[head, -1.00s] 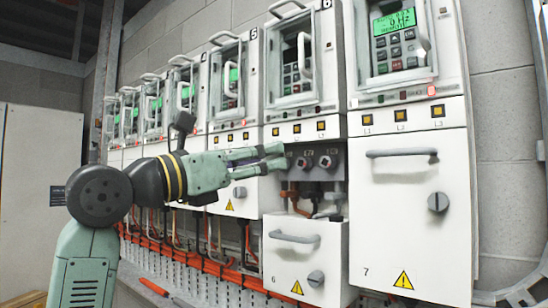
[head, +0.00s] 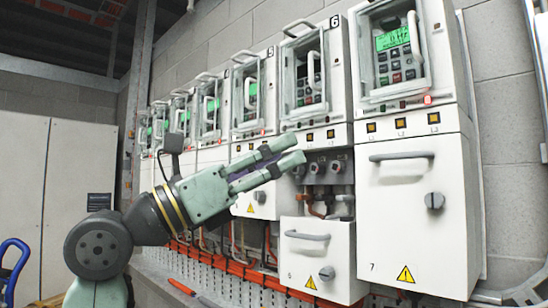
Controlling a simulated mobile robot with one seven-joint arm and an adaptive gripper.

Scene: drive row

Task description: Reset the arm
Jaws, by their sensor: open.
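My gripper (head: 288,154) is open and empty in the head view. Its two green fingers point right and slightly up. In the picture they lie over the front of drive unit 6 (head: 327,135), just left of its exposed terminals (head: 317,173). I cannot tell whether the fingers touch anything. My arm comes in from the lower left and is bent at the dark wrist joint.
Unit 6's lower cover (head: 314,254) sits lowered, below the open terminal bay. Unit 7's cover (head: 418,226) is shut, with a handle and a round knob. Orange cables (head: 270,280) run below the row. Pale cabinets (head: 55,160) stand at the left.

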